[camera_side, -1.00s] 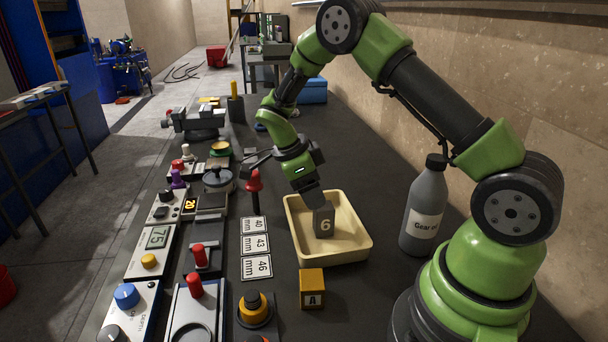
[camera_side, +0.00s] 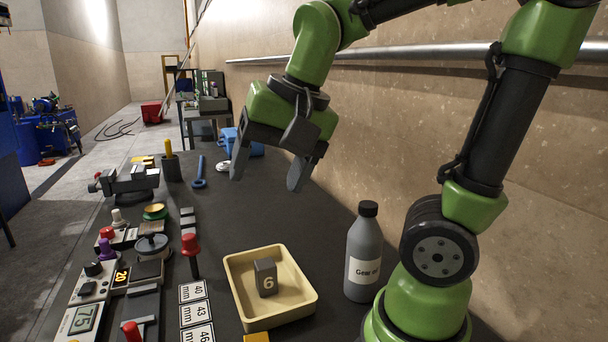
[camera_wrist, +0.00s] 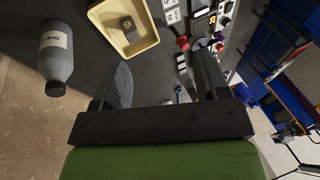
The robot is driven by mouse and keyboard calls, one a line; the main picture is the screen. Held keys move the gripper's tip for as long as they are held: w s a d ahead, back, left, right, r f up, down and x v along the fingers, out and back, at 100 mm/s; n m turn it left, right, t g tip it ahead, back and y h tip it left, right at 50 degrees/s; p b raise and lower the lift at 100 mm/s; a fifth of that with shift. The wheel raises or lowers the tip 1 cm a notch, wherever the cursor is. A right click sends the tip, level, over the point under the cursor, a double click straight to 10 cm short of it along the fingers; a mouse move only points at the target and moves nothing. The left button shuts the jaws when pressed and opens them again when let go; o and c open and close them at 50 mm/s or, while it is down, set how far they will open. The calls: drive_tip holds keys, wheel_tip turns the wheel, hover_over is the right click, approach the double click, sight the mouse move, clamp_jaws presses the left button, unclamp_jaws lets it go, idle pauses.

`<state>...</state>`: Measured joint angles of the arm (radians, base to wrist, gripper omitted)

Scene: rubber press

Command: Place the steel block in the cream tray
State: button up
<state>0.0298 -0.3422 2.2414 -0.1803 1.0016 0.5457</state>
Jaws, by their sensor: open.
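The steel block (camera_side: 266,279), a grey block marked 6, stands upright inside the cream tray (camera_side: 304,303). The wrist view also shows the block (camera_wrist: 129,27) in the tray (camera_wrist: 148,43), near its top edge. My gripper (camera_side: 266,180) is open and empty, raised above the table and beyond the tray, well clear of the block. In the wrist view my gripper's fingers (camera_wrist: 163,82) are spread with nothing between them.
A grey Gear oil bottle (camera_side: 364,255) stands right of the tray. Number cards (camera_side: 195,314) and a red-knobbed tool (camera_side: 190,244) lie to its left. Several gauges and devices line the table's left side. The table behind the tray is mostly clear.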

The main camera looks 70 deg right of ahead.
drive_tip(key=s+a+n+t+y, duration=0.1)
drive_tip(key=s+a+n+t, duration=0.1)
drive_tip(key=s+n, duration=0.3)
drive_tip(key=shift+s+a+r+n+t, duration=0.15)
drive_tip(key=shift+s+r+n+t, duration=0.2)
drive_tip(key=shift+n, duration=0.25)
